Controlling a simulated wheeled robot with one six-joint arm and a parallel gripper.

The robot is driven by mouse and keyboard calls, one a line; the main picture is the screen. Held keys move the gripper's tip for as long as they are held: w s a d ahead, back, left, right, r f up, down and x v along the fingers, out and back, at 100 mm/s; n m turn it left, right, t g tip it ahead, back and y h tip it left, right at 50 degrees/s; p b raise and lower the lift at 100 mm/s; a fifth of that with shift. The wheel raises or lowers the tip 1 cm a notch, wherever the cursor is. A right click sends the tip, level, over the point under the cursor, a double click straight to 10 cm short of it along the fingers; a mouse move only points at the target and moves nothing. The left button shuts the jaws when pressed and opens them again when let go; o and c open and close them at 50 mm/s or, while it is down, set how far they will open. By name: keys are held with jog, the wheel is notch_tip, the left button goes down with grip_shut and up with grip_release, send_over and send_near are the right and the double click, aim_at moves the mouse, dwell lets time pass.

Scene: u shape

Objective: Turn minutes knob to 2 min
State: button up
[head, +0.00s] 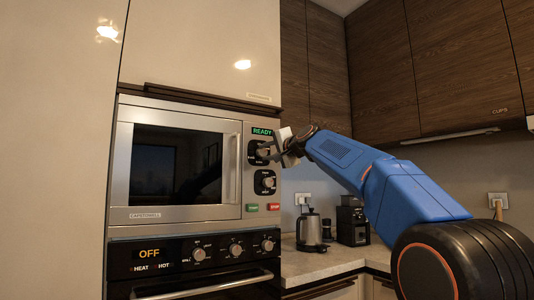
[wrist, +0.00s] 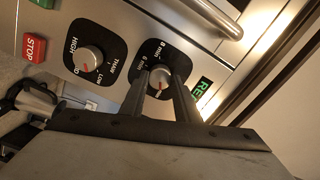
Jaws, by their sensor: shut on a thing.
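The minutes knob (head: 263,151) is the upper of two round knobs on the microwave's right-hand panel. In the wrist view the knob (wrist: 160,76) is silver with a red mark, on a black plate (wrist: 148,52) with "8 min" and "6 min" legible. Its other labels are hidden behind my fingers. My gripper (head: 276,150) comes in from the right, and its two dark fingers (wrist: 163,84) are shut on the knob, one on each side. The microwave (head: 178,213) is closed, and its green display (head: 262,132) reads READY.
Just below is the power knob (wrist: 90,60), with HIGH, LOW and THAW labels. Green (head: 252,207) and red STOP (head: 273,206) buttons sit lower. The door handle (head: 231,165) stands left of the knobs. An oven (head: 150,275) is underneath; a kettle (head: 309,230) stands on the right counter.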

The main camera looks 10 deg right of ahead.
dwell(0.3)
jog(key=o, duration=1.1)
jog(key=shift+c, duration=0.2)
jog(key=shift+s, duration=0.1)
jog(key=v, duration=1.7)
jog(key=shift+s+f, duration=0.1)
jog(key=shift+s, duration=0.05)
